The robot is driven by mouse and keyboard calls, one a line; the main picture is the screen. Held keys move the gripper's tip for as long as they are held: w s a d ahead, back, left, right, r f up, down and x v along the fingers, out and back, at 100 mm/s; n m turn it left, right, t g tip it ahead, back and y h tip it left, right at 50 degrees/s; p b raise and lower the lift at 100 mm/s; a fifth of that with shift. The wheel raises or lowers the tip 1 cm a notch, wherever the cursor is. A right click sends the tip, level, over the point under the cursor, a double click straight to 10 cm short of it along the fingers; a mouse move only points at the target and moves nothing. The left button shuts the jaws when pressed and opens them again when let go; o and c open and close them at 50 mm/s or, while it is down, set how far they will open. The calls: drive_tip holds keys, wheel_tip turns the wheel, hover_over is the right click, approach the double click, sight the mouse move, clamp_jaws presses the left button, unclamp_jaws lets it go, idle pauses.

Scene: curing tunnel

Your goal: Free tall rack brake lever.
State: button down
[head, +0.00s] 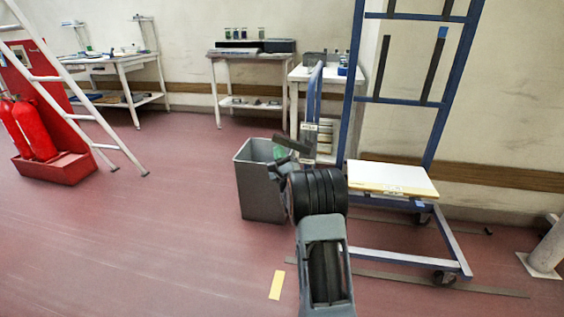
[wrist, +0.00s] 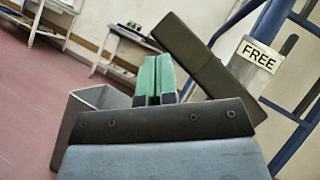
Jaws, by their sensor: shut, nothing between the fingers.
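The tall rack (head: 350,90) is a blue frame on castors, right of centre in the head view. Its brake lever (head: 291,142) is a dark bar by the left post. In the wrist view the lever (wrist: 205,55) slants from upper left down to lower right, beside a white plate reading FREE (wrist: 258,53). My gripper (wrist: 156,62) has green fingers, shut together and empty, just left of the lever. In the head view my gripper (head: 280,153) is partly hidden by my wrist. I cannot tell whether the fingers touch the lever.
A grey bin (head: 260,190) stands below and left of my gripper. A board stack (head: 390,178) lies on the rack's low shelf. White tables (head: 225,60) line the back wall. A ladder (head: 75,85) and red extinguishers (head: 35,130) are at left. Floor at front left is clear.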

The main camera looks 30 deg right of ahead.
drive_tip(key=shift+s+d+r+b, duration=0.1)
drive_tip(key=shift+r+b, duration=0.35)
drive_tip(key=shift+r, duration=0.75)
drive_tip(key=shift+r, duration=0.1)
drive_tip(key=a+f+b, duration=0.1)
drive_tip(key=a+f, duration=0.8)
drive_tip(key=shift+s+a+b, duration=0.25)
drive_tip(key=shift+s+b, duration=0.1)
idle(0.6)
